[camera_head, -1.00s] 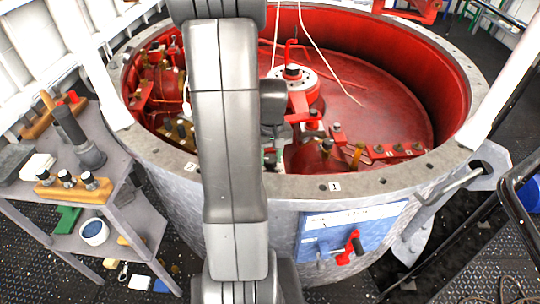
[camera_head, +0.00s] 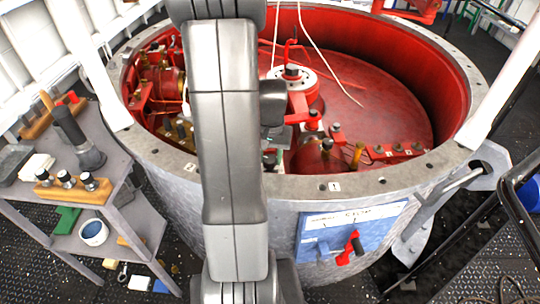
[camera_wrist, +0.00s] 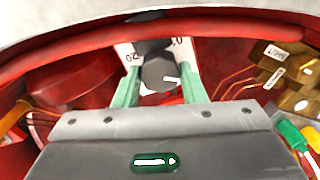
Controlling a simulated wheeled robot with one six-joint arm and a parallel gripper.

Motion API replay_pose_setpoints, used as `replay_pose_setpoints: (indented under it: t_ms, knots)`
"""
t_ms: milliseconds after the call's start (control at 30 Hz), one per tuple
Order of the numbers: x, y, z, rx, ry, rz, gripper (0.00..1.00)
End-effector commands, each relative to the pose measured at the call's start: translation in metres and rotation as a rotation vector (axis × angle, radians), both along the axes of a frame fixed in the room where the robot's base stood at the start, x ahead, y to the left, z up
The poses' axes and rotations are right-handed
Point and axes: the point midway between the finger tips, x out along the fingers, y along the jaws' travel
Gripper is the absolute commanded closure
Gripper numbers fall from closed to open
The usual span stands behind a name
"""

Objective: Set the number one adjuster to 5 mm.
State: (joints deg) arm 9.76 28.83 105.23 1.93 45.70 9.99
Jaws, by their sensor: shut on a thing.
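No number label for this adjuster is legible in the wrist view. In the head view my arm hides most of the gripper and the knob.
The round tank's grey rim (camera_head: 380,184) carries a "1" label (camera_head: 334,186). Inside are red fittings and a white round dial (camera_head: 290,80). A blue panel (camera_head: 345,235) with a red crank (camera_head: 350,247) is on its outside. A grey shelf (camera_head: 125,165) with tools stands left.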

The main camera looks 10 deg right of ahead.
Motion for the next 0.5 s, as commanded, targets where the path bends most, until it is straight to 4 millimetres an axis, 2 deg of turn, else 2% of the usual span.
replay_pose_setpoints:
  t_ms: [233, 267, 333, 367, 500]
  knots:
    - [0.0002, -0.0001, 0.0003, 0.000, -0.001, 0.000, 0.85]
    - [0.0002, -0.0001, 0.0003, 0.000, -0.001, 0.000, 0.59]
    - [0.0002, -0.0001, 0.0003, 0.000, -0.001, 0.001, 0.45]
    - [0.0002, -0.0001, 0.0003, 0.000, -0.001, 0.001, 0.41]
    - [0.0002, 0.0000, 0.0002, 0.000, -0.001, 0.001, 0.41]
